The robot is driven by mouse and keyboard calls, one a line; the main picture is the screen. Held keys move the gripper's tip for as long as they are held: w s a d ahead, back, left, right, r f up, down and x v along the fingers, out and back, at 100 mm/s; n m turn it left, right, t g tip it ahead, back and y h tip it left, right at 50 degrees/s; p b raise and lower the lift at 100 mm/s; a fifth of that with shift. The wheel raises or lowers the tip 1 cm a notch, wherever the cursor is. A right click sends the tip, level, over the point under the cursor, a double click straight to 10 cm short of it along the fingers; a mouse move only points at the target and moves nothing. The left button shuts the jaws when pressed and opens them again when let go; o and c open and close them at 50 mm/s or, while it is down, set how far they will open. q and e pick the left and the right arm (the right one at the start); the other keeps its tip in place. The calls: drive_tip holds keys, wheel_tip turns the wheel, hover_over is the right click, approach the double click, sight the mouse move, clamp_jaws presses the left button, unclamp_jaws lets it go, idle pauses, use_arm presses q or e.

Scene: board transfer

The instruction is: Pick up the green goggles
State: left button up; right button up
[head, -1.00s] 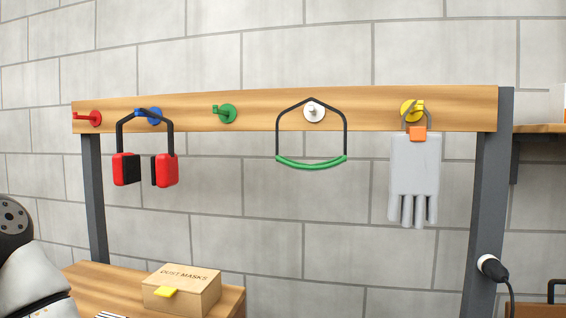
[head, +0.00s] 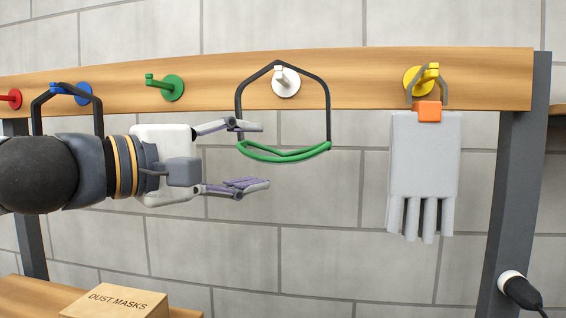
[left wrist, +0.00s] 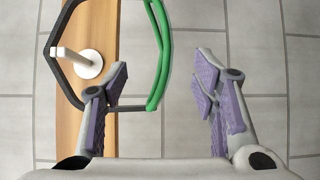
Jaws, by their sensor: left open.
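The green goggles (head: 284,154) hang by their black strap (head: 329,110) from the white peg (head: 286,80) on the wooden rail. My left gripper (head: 263,156) is open and empty, just left of the goggles, one finger near the strap's left side and the other below the green frame. In the left wrist view the green frame (left wrist: 163,50) shows ahead of my open fingers (left wrist: 165,85), nearer the left finger. The strap around the white peg (left wrist: 80,62) shows at the left. I cannot tell whether a finger touches the strap. My right gripper is not in view.
The wooden rail (head: 210,85) also carries red, blue, green and yellow pegs. A grey glove (head: 425,155) hangs at the right, and a black band hangs from the blue peg (head: 70,90). A dust masks box (head: 115,302) stands below left.

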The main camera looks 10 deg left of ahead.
sight(271, 154)
use_arm(q)
drive_tip(key=x, duration=0.1)
drive_tip(key=b+x, duration=0.1)
drive_tip(key=x, duration=0.3)
drive_tip(key=shift+s+d+f+b, duration=0.2)
drive_tip(key=shift+d+f+b, duration=0.1)
drive_tip(key=shift+d, duration=0.15)
drive_tip(key=shift+w+d+r, duration=0.15)
drive_tip(key=shift+w+r, duration=0.05)
drive_tip(key=shift+w, duration=0.05)
drive_tip(key=shift+s+r, duration=0.15)
drive_tip(key=shift+r, duration=0.05)
clamp_jaws()
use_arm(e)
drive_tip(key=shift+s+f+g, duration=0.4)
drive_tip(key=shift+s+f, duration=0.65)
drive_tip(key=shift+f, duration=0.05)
